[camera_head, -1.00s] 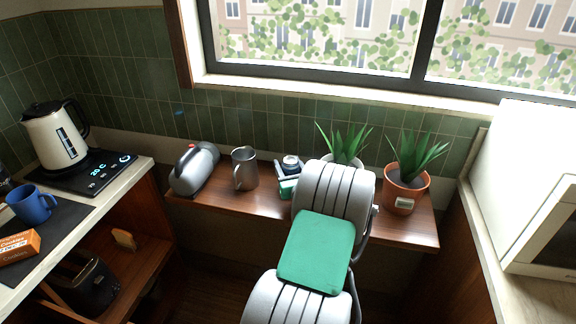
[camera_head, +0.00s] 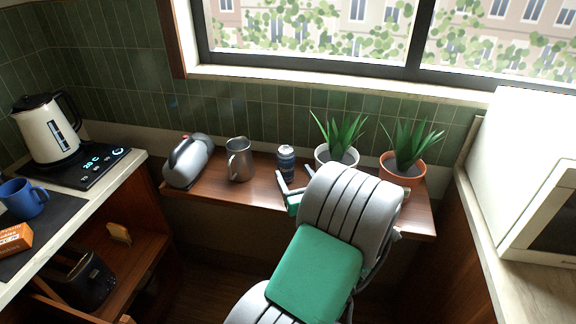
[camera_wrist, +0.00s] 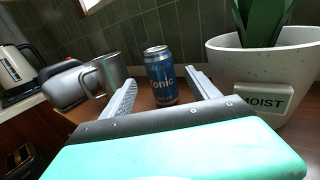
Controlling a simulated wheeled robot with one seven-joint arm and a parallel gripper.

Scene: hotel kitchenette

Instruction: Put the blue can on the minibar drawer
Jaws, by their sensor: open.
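The blue can (camera_head: 286,160) stands upright on the wooden shelf (camera_head: 238,196) below the window, between a metal mug and a white plant pot. It also shows in the wrist view (camera_wrist: 160,77), with white lettering, ahead of and between my two fingers. My gripper (camera_head: 291,189) is open and empty, just on the near side of the can; it also shows in the wrist view (camera_wrist: 160,90). The fingertips appear close to the can. I cannot tell whether they reach around it. I cannot identify a minibar drawer in these views.
A metal mug (camera_head: 239,160) and a grey metal appliance (camera_head: 188,162) stand left of the can. A white pot (camera_wrist: 268,75) with a "MOIST" label is close on the right. A terracotta pot (camera_head: 402,170) stands further right. The left counter holds a kettle (camera_head: 46,129) and blue mug (camera_head: 24,198).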

